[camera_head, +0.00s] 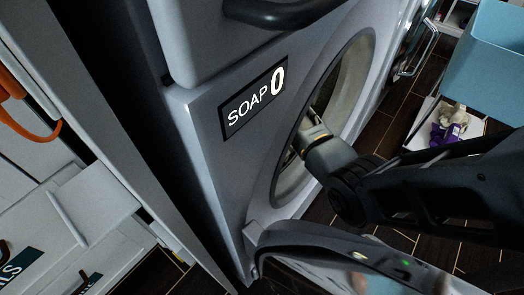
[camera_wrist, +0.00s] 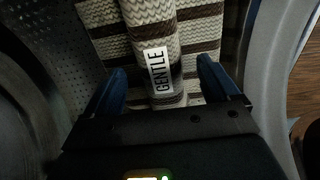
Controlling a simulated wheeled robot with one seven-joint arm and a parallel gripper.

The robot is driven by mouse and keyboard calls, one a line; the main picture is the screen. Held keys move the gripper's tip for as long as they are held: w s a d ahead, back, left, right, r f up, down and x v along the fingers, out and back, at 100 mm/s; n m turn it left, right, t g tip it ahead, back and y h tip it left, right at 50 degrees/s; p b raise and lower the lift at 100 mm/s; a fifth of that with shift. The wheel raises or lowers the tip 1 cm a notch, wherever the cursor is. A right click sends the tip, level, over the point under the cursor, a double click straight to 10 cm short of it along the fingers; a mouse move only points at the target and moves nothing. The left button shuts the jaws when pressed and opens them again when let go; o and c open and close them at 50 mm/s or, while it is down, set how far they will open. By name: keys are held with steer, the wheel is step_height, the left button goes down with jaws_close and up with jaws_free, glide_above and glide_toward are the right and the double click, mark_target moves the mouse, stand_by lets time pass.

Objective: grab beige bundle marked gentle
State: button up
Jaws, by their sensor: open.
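In the wrist view a beige knitted bundle (camera_wrist: 143,72) with dark brown stripes lies inside the washer drum. A white label reading GENTLE (camera_wrist: 158,71) is on its rolled front part. My gripper (camera_wrist: 162,82) is open, with one blue finger to the left and one to the right of the bundle's labelled part. I cannot tell whether the fingers touch the cloth. In the head view my arm reaches through the round door opening of the washer (camera_head: 227,170), and the fingers and bundle are hidden there.
The perforated drum wall (camera_wrist: 84,45) is left of the bundle, and the opening's rim (camera_wrist: 275,60) is close on the right. The open washer door (camera_head: 340,262) is below my arm. A blue bin (camera_head: 490,55) and a white tray with a purple item (camera_head: 450,127) stand at right.

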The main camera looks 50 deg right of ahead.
step_height(320, 180, down, 3)
steer(key=shift+r+b, duration=0.1)
steer(key=shift+b, duration=0.35)
jaws_close()
stand_by(0.5)
